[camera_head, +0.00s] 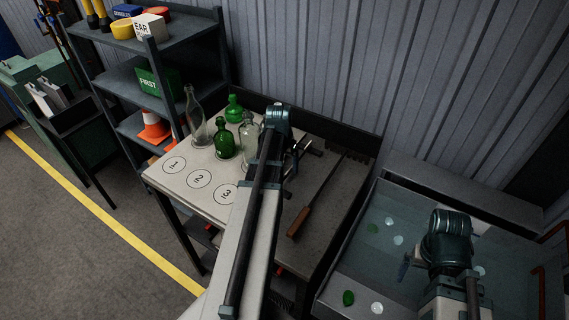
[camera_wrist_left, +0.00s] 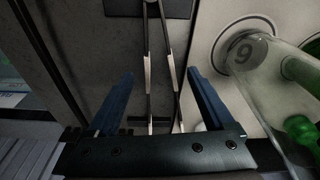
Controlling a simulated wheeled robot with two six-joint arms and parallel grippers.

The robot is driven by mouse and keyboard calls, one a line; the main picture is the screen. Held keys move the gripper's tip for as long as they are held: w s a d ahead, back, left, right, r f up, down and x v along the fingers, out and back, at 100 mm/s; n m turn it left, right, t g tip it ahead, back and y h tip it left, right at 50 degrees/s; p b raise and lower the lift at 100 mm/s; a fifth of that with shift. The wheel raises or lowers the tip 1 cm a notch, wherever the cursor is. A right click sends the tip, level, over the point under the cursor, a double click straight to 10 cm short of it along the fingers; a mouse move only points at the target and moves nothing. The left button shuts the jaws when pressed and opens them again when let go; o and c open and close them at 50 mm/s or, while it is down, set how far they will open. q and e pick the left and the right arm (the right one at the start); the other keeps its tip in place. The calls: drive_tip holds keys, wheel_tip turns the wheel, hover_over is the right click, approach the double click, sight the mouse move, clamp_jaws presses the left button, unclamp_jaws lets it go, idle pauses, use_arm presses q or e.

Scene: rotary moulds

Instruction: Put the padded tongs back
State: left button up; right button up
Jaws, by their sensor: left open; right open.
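The padded tongs (camera_wrist_left: 174,70) show in the left wrist view as two thin dark arms with pale strips, joined near the top and spreading downward. They lie over a grey surface. My left gripper (camera_wrist_left: 160,78) is open, with one blue finger on each side of the tongs and gaps between. In the head view my left gripper (camera_head: 295,158) is over the bench beside the bottles, and its arm hides much of that spot; I cannot make out the tongs there. My right gripper (camera_head: 406,264) is open over the grey basin at the right, partly hidden by its wrist.
Several clear and green bottles (camera_head: 223,141) stand on the numbered board (camera_head: 160,176), close to my left gripper. A wooden-handled tool (camera_head: 300,222) lies on the bench. The basin (camera_head: 330,285) holds green and clear pieces. A shelf (camera_head: 125,78) stands behind at left.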

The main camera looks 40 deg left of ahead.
use_arm(q)
wheel_tip(320, 180, up, 12)
drive_tip(key=s+p, duration=0.2)
drive_tip(key=p, duration=0.9)
drive_tip(key=shift+d, duration=0.3)
drive_tip(key=shift+f, duration=0.1)
drive_tip(key=f+b, duration=0.4)
drive_tip(key=w+f+b, duration=0.1)
drive_tip(key=f+b, duration=0.3)
drive_tip(key=b, duration=0.1)
drive_tip(key=w+f+b, duration=0.1)
drive_tip(key=f+b, duration=0.3)
drive_tip(key=f, duration=0.1)
drive_tip(key=shift+w+a+f, duration=0.1)
drive_tip(key=shift+w+a, duration=0.05)
drive_tip(key=shift+a, duration=0.15)
drive_tip(key=shift+r, duration=0.25)
